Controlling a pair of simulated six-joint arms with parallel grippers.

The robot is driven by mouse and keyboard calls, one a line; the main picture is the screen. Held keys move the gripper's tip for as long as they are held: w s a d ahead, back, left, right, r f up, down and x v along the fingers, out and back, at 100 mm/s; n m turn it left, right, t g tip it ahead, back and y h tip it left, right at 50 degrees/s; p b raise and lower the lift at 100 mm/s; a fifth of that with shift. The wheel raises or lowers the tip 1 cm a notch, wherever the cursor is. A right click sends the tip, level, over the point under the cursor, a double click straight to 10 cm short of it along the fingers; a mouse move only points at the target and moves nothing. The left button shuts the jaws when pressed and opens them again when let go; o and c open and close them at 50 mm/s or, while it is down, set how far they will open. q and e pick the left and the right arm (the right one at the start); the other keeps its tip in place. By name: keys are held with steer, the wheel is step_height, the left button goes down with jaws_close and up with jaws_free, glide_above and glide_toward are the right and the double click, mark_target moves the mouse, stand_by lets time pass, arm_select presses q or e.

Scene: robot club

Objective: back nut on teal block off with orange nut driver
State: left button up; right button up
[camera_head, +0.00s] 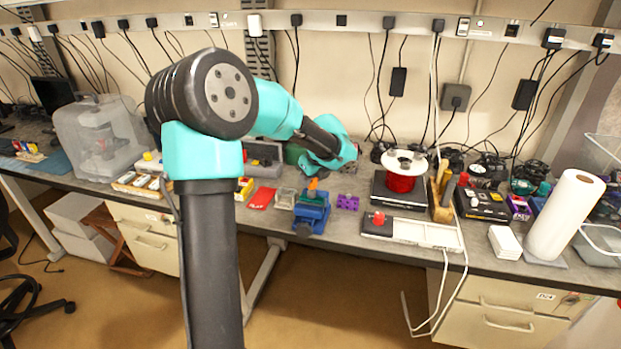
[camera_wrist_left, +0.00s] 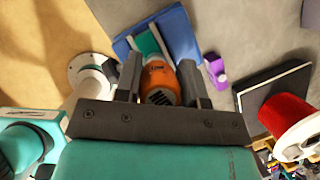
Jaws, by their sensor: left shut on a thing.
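My left gripper (camera_wrist_left: 159,72) is shut on the orange nut driver (camera_wrist_left: 160,84), with one dark finger on each side of its handle. The orange handle also shows in the head view (camera_head: 313,184), just above the blue vise (camera_head: 309,217). In the left wrist view the blue vise (camera_wrist_left: 181,38) lies beyond the driver, with the teal block (camera_wrist_left: 147,42) between its jaws. The driver's tip, the back nut and any contact between them are hidden behind the handle and fingers. My right gripper is not in view.
A purple block (camera_head: 348,202) stands right of the vise, and a red piece (camera_head: 379,218) sits on a dark pad further right. A red spool (camera_head: 401,180) is behind. A red packet (camera_head: 262,198) lies to the left. The bench's front edge is close to the vise.

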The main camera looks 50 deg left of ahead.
arm_select(q)
steer(key=n+g, duration=0.1)
steer(key=n, duration=0.2)
steer(key=n+g, duration=0.1)
steer(key=n, duration=0.2)
steer(key=shift+w, duration=0.1)
steer(key=n+g, duration=0.1)
steer(key=n, duration=0.1)
steer(key=n+h, duration=0.1)
steer(key=n, duration=0.1)
steer(key=shift+r+n+g+h, duration=0.1)
steer(key=shift+n+g+h, duration=0.2)
steer(key=shift+n+g, duration=0.1)
steer(key=shift+c, duration=0.2)
steer(key=o, duration=1)
steer(key=m+t, duration=0.1)
steer(key=m, duration=0.2)
steer(key=m+t+y, duration=0.1)
steer(key=m, duration=0.2)
steer(key=m+t, duration=0.1)
steer(key=m, duration=0.2)
steer(key=m+t, duration=0.1)
steer(key=m, duration=0.2)
steer(key=shift+m+y, duration=0.3)
